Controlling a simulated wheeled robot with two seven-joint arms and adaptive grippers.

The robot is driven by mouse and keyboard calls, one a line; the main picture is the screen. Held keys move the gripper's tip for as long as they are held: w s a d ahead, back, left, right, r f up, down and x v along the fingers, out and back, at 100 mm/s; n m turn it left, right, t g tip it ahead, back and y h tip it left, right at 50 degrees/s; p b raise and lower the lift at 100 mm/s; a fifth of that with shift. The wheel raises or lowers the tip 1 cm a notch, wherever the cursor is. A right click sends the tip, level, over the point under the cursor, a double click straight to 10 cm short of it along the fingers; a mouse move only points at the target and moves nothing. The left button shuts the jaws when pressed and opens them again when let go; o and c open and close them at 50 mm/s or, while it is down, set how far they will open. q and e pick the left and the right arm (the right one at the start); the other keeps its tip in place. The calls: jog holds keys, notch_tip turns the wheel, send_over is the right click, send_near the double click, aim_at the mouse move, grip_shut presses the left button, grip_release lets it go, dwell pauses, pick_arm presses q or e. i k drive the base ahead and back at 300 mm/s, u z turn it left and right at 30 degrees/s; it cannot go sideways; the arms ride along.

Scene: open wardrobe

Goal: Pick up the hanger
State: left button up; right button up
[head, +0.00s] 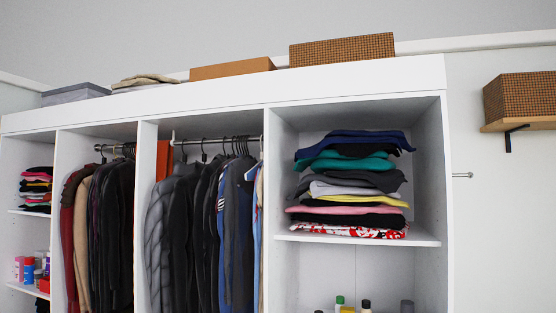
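Dark hanger hooks (204,151) show on the metal rod (195,142) in the middle wardrobe bay, with dark jackets (178,215) and other clothes hanging below them. At the left end of this rod a small pale upright piece (173,138) shows; I cannot tell whether it is a hanger hook. At the right end a whitish piece (252,172) shows beside a light blue garment, partly hidden by a grey garment. More hooks are on the rod (108,147) in the bay to the left. No clearly empty hanger can be made out. Neither of my grippers is in view.
The right bay has a shelf (425,238) with a stack of folded clothes (350,185) and bottles below. A metal peg (462,175) sticks out of the wall. Boxes (342,50) lie on the wardrobe top; another box (520,98) stands on a wall shelf.

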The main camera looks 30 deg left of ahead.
aim_at(249, 175)
jog(key=u, duration=0.15)
jog(key=i, duration=0.6)
jog(key=u, duration=0.85)
jog(key=i, duration=1.9)
jog(key=u, duration=0.65)
